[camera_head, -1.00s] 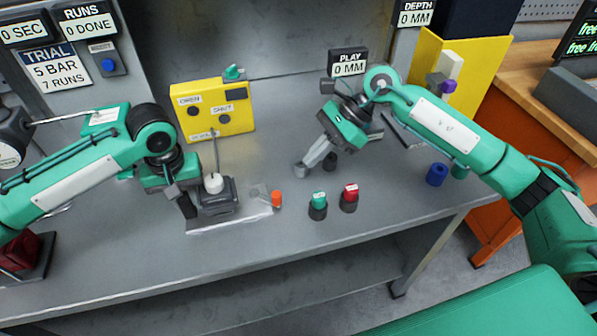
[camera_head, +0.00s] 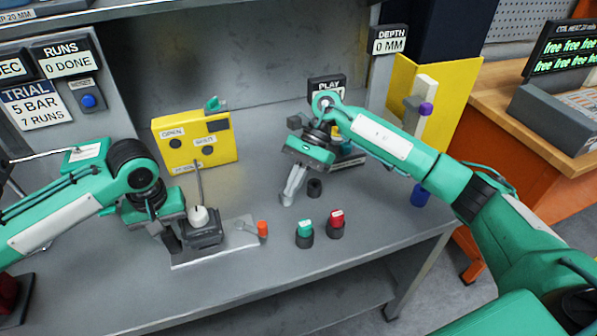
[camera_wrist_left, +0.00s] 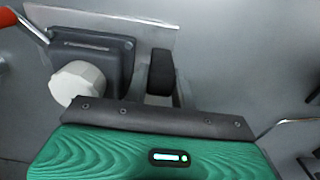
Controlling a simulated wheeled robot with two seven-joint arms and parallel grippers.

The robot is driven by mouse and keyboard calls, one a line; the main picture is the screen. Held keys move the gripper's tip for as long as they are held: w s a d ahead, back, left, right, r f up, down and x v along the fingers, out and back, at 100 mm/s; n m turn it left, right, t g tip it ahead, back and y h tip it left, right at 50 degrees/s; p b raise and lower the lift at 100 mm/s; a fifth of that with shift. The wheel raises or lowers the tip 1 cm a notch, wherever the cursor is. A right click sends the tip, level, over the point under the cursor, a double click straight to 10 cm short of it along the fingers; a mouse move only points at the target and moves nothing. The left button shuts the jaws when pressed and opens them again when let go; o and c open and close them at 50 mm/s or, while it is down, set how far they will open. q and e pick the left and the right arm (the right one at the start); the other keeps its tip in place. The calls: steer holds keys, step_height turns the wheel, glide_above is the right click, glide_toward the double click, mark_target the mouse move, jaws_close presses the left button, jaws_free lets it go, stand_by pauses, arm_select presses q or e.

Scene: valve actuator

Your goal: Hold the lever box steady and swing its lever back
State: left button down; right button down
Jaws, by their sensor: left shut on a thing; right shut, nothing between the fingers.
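The lever box (camera_head: 206,235) is a dark grey box with a white faceted knob on top, on a pale plate on the bench. It also shows in the left wrist view (camera_wrist_left: 115,55). Its lever (camera_head: 247,227) sticks out to the right, ending in an orange tip (camera_head: 262,228); the rod also shows at the wrist view's top left.
A yellow panel (camera_head: 220,151) stands behind the box, a thin rod rising toward it. Green-capped (camera_head: 305,236) and red-capped (camera_head: 336,229) posts stand right of the lever. A short black cylinder (camera_head: 314,188) is beside my right gripper.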

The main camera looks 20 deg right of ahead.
mark_target(266, 232)
arm_select(q)
steer(key=shift+s+f, duration=0.15)
steer(key=shift+f, duration=0.15)
arm_select(e)
steer(key=x, duration=0.4)
steer(key=shift+s+a+f, duration=0.1)
steer(key=shift+s+a, duration=0.55)
steer(key=shift+a, duration=0.35)
steer(key=shift+s+a, duration=0.45)
steer(key=shift+a, duration=0.2)
steer(key=shift+s+a+m+t, duration=0.1)
steer(key=shift+s+m+t, duration=0.3)
steer(key=shift+m, duration=0.1)
steer(key=shift+s+a+m+t+y, duration=0.3)
steer(key=shift+s+m+t+y, duration=0.3)
steer(key=shift+m, duration=0.3)
steer(key=shift+s+a, duration=0.75)
steer(key=shift+s, duration=0.2)
steer(key=shift+s+a, duration=0.6)
steer(key=shift+a, duration=0.25)
